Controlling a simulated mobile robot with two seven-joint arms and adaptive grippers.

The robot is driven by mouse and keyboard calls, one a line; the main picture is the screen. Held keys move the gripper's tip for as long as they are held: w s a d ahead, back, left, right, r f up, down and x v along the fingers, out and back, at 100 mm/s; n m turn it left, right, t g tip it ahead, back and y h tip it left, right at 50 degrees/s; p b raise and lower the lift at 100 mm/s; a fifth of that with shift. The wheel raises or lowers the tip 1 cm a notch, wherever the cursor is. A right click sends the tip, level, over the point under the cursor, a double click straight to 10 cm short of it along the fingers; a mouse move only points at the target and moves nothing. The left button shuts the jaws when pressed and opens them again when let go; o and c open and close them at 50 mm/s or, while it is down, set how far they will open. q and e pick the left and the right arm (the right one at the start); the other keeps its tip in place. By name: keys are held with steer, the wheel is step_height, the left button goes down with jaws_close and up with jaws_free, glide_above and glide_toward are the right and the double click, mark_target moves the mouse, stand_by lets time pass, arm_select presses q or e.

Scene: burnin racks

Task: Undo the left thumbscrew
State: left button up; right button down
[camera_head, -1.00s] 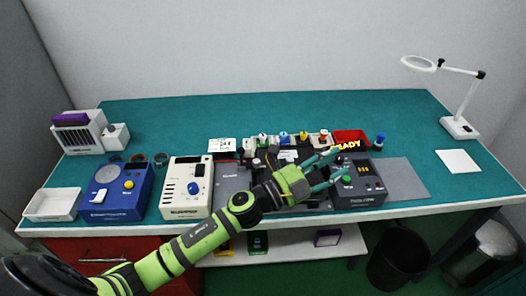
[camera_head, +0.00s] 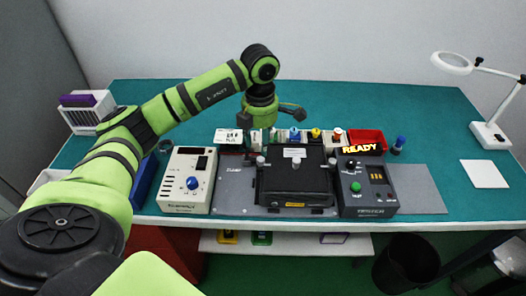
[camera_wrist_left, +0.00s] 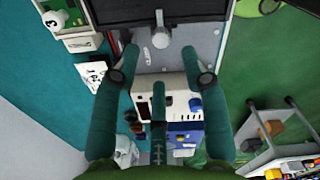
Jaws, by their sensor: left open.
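A black lidded fixture (camera_head: 296,182) sits on a grey plate at the front middle of the bench. A pale left thumbscrew (camera_head: 260,161) stands at its left side, and a similar right thumbscrew (camera_head: 332,162) at its right. My left gripper (camera_head: 268,115) is raised behind and above the fixture, over the row of small bins, apart from the thumbscrews. In the left wrist view its fingers (camera_wrist_left: 160,50) are spread and empty. A pale round knob (camera_wrist_left: 160,38) shows between the fingertips there; I cannot tell which thumbscrew it is. My right gripper is not in view.
A white instrument (camera_head: 188,182) stands left of the fixture and a dark tester (camera_head: 366,190) with a READY sign stands right. Small bins (camera_head: 310,134) and a red tray (camera_head: 367,138) lie behind. A magnifier lamp (camera_head: 490,134) stands far right. The back bench is mostly clear.

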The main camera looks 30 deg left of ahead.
mark_target(261, 159)
arm_select(q)
step_height(261, 159, down, 5)
steer(key=shift+s+d+r+p, duration=0.1)
steer(key=shift+p, duration=0.8)
steer(key=shift+f, duration=0.55)
jaws_close()
